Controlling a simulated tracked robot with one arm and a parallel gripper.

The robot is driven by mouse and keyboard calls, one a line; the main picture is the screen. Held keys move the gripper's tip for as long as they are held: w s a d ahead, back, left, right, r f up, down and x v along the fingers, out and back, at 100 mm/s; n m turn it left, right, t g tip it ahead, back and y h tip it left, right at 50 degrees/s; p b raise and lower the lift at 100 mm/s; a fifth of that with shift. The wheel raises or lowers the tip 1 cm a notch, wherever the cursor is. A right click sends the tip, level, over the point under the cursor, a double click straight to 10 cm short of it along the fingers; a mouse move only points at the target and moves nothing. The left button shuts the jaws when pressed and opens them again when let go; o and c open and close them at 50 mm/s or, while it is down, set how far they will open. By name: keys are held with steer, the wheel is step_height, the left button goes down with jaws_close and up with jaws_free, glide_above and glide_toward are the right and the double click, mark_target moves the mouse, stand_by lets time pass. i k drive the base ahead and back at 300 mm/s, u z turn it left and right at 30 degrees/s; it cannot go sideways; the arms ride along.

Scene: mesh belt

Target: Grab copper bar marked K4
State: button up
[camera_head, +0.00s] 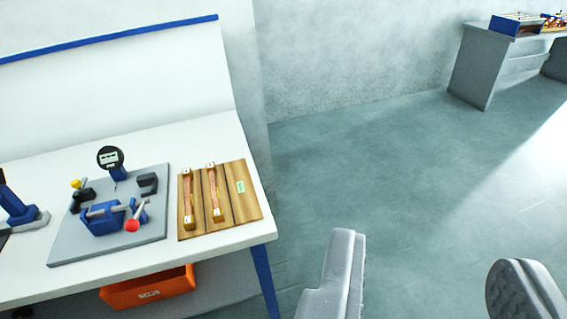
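Two copper bars lie side by side on a grooved wooden board at the right end of a white workbench. The left bar (187,198) and the right bar (214,192) have lighter blocks at their ends with small marks. The marks are too small to read, so I cannot tell which bar is K4. The wooden board (240,205) has a green label (240,186) at its right. My gripper (430,275) is open and empty at the bottom right, over the floor and apart from the bench and bars.
A grey plate (75,250) left of the board carries a blue clamp (103,222) and a dial gauge (110,158). An orange bin (148,289) sits under the white bench (225,237). A grey table (483,65) stands far right. The floor between is clear.

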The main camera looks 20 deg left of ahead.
mark_target(217, 214)
steer(key=z, duration=0.1)
steer(key=i, duration=0.9)
steer(key=u, duration=0.15)
